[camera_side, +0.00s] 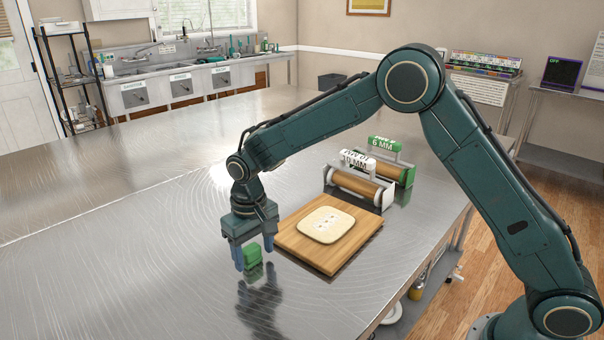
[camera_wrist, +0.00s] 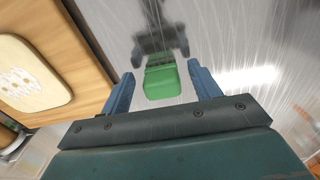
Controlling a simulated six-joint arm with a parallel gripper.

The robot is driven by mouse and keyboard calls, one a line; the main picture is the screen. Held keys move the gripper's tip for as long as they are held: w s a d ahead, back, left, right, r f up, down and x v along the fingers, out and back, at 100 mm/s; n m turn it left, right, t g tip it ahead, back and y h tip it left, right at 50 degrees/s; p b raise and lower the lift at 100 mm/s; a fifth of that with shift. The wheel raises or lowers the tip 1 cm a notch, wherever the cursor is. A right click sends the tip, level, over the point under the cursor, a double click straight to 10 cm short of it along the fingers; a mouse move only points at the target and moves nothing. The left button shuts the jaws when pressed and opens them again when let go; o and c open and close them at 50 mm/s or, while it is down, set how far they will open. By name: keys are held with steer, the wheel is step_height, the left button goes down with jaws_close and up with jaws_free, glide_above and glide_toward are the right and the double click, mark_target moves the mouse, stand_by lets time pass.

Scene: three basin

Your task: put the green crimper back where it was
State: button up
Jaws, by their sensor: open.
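The green crimper (camera_side: 252,257) is a small green block at the left of the wooden board, over the steel table. In the wrist view the crimper (camera_wrist: 162,82) lies between my two blue fingers, with a gap on each side. My gripper (camera_side: 254,266) points down with its fingers around the crimper and is open; its fingertips also show in the wrist view (camera_wrist: 160,73). I cannot tell whether the crimper rests on the table. A flat pale dough piece (camera_side: 326,225) with small marks lies on the wooden board (camera_side: 291,239).
A white-ended roller (camera_side: 354,186) labelled in MM and a green-ended roller (camera_side: 385,171) labelled 6 MM stand behind the board. The shiny steel table (camera_side: 120,250) is clear to the left and reflects my gripper. Sinks line the back wall.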

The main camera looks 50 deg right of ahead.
mark_target(254, 250)
steer(key=shift+r, duration=0.15)
step_height(254, 250, up, 12)
stand_by(0.6)
stand_by(0.5)
